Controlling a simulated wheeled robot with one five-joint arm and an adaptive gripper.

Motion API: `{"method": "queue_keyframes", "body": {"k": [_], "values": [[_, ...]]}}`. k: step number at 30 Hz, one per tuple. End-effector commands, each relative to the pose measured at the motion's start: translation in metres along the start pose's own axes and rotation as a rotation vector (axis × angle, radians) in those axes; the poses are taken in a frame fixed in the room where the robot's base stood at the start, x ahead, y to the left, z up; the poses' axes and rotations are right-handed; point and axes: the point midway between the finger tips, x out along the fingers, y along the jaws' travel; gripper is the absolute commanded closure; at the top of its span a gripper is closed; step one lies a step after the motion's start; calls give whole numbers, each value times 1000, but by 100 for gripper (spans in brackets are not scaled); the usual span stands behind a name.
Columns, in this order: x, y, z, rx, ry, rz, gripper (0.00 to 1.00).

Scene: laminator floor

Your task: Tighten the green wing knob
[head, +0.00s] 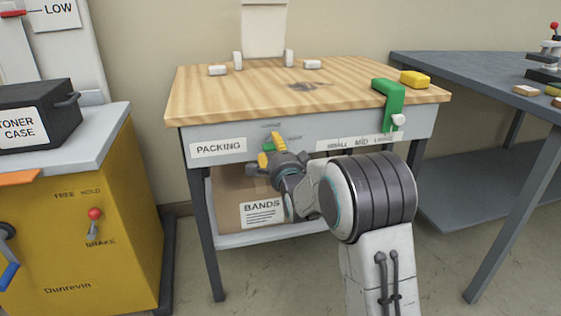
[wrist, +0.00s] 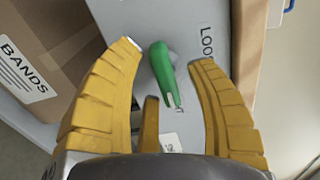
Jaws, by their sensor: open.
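The green wing knob (wrist: 163,75) is on the grey front panel of the packing table and shows between my fingers in the wrist view. Its wing stands roughly upright in that picture, with a pale line near its lower end. In the head view only a bit of green (head: 268,147) shows by my fingers; the rest is hidden. My gripper (wrist: 166,52) is open, with one yellow finger on each side of the knob and visible gaps to both. My gripper (head: 272,146) also shows at the table front in the head view.
Lettering starting "LOO" (wrist: 207,40) is right of the knob. A BANDS box (head: 232,192) sits on the shelf below. A green stop (head: 390,95) with a white knob and a yellow block (head: 414,79) are at the table's right. A yellow cabinet (head: 75,235) stands left.

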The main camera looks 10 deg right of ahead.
Motion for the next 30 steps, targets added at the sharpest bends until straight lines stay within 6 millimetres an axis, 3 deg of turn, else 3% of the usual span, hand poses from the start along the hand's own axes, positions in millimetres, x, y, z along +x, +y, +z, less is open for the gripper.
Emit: {"method": "queue_keyframes", "body": {"k": [18,30], "values": [[-86,-1,0,0,-1,-1,50],[-113,0,0,0,-1,-1,50]]}}
